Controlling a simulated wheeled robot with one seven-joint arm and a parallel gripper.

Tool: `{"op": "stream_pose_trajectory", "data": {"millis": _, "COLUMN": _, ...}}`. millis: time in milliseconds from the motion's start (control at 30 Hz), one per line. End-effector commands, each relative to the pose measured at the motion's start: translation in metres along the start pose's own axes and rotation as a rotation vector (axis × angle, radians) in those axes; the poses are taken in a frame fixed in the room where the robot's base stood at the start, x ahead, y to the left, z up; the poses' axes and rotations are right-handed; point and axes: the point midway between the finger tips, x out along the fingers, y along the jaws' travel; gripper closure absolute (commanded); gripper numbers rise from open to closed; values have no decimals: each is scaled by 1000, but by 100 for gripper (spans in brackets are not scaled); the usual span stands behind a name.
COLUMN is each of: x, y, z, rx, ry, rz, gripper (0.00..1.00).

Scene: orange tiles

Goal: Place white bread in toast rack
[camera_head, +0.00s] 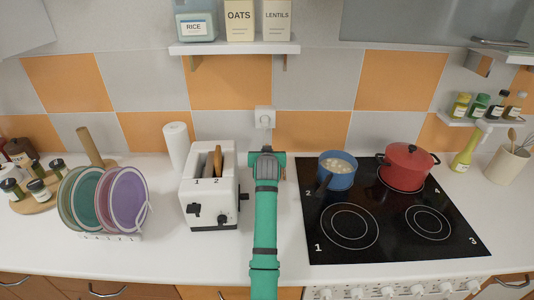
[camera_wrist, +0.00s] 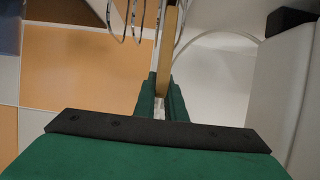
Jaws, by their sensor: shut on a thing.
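In the wrist view my gripper (camera_wrist: 161,100) is shut on a slice of bread (camera_wrist: 166,55), seen edge-on as a tan strip. Thin metal wire loops, which look like the toast rack (camera_wrist: 136,18), stand at the top of that view. The bread reaches up among the loops; whether it rests on the rack's base is not shown. In the head view my gripper (camera_head: 266,156) is at the back of the counter, right of the white toaster (camera_head: 211,205); its fingers, the held bread and the rack are hidden there. A brown slice (camera_head: 217,160) stands in toaster slot 2.
A black hob (camera_head: 380,240) with a blue pot (camera_head: 338,178) and red pot (camera_head: 405,168) lies right of my arm. A plate rack (camera_head: 110,237) with plates stands left of the toaster. A shelf (camera_head: 235,48) and wall socket (camera_head: 264,115) are behind. The front counter is mostly clear.

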Motion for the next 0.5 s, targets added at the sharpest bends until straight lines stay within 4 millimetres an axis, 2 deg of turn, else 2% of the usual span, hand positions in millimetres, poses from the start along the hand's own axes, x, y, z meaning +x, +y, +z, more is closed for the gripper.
{"op": "stream_pose_trajectory", "data": {"millis": 100, "x": 7, "y": 0, "z": 6, "rx": 0, "ry": 1, "rz": 0, "gripper": 100}}
{"op": "stream_pose_trajectory", "data": {"millis": 467, "x": 8, "y": 0, "z": 9, "rx": 0, "ry": 1, "rz": 0, "gripper": 100}}
{"op": "stream_pose_trajectory", "data": {"millis": 500, "x": 8, "y": 0, "z": 8, "rx": 0, "ry": 2, "rz": 0, "gripper": 80}}
